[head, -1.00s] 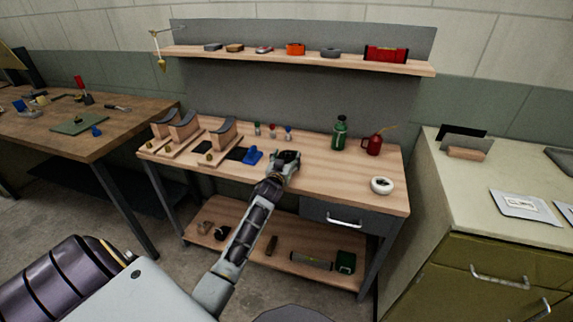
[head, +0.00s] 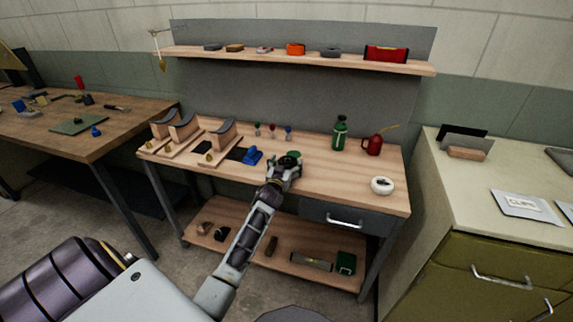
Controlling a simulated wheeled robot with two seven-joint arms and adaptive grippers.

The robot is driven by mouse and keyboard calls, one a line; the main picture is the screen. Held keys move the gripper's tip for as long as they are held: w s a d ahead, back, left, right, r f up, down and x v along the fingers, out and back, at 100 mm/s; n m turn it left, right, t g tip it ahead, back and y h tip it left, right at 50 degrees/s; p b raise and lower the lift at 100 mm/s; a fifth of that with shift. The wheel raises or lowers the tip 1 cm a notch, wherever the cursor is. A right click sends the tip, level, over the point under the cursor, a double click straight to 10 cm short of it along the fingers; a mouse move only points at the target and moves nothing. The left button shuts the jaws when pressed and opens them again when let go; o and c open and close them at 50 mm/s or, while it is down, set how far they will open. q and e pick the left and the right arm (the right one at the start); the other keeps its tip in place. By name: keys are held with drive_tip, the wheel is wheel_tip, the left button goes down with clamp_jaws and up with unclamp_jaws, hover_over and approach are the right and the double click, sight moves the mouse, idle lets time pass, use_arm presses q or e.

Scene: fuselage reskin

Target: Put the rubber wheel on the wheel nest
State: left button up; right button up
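My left gripper (head: 285,170) is over the front middle of the wooden workbench (head: 335,178). A small dark round thing with some green (head: 287,159) shows at its fingertips; I cannot tell whether it is the rubber wheel, or whether the gripper touches or holds it. The fingers are too small and dark to tell open from shut. A white ring with a dark centre (head: 382,186) lies at the bench's right front; I cannot tell if it is the wheel nest. My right gripper is not in view.
Wooden stands with dark curved tops (head: 222,133) and a blue tool (head: 252,156) are left of the gripper. A green bottle (head: 340,133) and red oil can (head: 374,145) stand at the back right. The bench between gripper and white ring is clear.

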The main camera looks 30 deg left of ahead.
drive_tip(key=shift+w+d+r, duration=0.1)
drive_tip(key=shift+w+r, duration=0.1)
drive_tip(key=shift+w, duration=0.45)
use_arm(q)
drive_tip(key=shift+r, duration=0.1)
drive_tip(key=shift+p+v, duration=0.3)
drive_tip(key=shift+v, duration=3.6)
drive_tip(key=v, duration=0.4)
drive_tip(key=shift+s+p, duration=0.1)
drive_tip(key=shift+p, duration=0.3)
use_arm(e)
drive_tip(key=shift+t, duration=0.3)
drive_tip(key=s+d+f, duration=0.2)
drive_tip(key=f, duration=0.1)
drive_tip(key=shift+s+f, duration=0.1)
